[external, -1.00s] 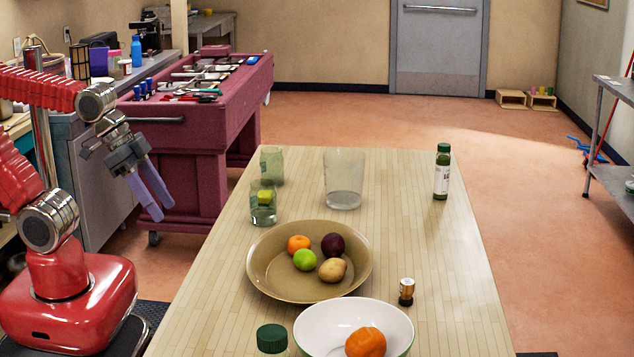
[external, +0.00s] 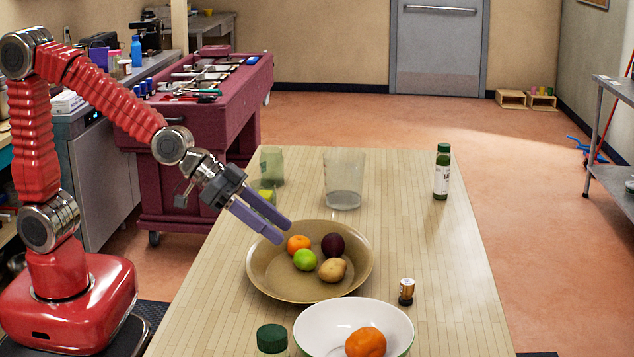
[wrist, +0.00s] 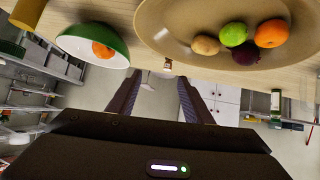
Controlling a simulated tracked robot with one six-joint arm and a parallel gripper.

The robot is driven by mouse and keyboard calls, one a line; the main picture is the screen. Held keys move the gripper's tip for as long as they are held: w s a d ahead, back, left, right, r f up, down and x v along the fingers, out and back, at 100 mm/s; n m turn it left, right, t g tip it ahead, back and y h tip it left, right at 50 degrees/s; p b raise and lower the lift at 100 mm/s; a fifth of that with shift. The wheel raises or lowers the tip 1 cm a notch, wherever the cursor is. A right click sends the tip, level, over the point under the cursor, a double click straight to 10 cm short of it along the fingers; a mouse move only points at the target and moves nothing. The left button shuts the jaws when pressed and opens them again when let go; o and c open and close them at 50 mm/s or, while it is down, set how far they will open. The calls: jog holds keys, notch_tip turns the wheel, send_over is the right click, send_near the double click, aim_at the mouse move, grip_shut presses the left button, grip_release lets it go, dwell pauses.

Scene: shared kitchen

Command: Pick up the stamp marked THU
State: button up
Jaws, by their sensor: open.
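A small stamp (external: 407,291) with a tan upper part and a dark base stands upright on the table, right of the brown bowl. Its marking is too small to read. In the wrist view a small pale object that looks like the stamp (wrist: 168,64) shows near the table edge, just beyond the fingertips in the picture. My gripper (external: 284,231) is open and empty, raised over the left rim of the brown bowl, apart from the stamp. Its two fingers (wrist: 160,78) also show spread in the wrist view.
The brown bowl (external: 262,279) holds several fruits and a potato. A white bowl (external: 310,328) with an orange fruit stands in front. A green-capped bottle (external: 272,338), glasses (external: 343,182) and another bottle (external: 441,172) stand on the table. The table's right side is mostly clear.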

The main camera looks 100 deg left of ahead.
jog(key=w+f+t, duration=0.1)
jog(key=w+f, duration=0.1)
jog(key=w, duration=0.2)
jog(key=w+f+t+y, duration=0.1)
jog(key=w+f, duration=0.2)
jog(key=w, duration=0.1)
jog(key=w+f+n+y, duration=0.1)
jog(key=w+f, duration=0.1)
jog(key=w, duration=0.2)
jog(key=shift+w+f+t, duration=0.25)
jog(key=shift+w+t, duration=0.1)
jog(key=shift+t, duration=0.05)
send_near(407, 292)
jog(key=shift+w+a+f, duration=0.2)
jog(key=shift+w+a, duration=0.25)
jog(key=shift+w, duration=0.2)
jog(key=shift+w+a+f, duration=0.2)
jog(key=shift+w+a, duration=0.2)
jog(key=shift+w, duration=0.3)
jog(key=shift+f+x, duration=0.25)
jog(key=shift+x, duration=1.6)
jog(key=shift+w+f, duration=0.2)
jog(key=shift+w, duration=0.4)
jog(key=shift+c, duration=0.7)
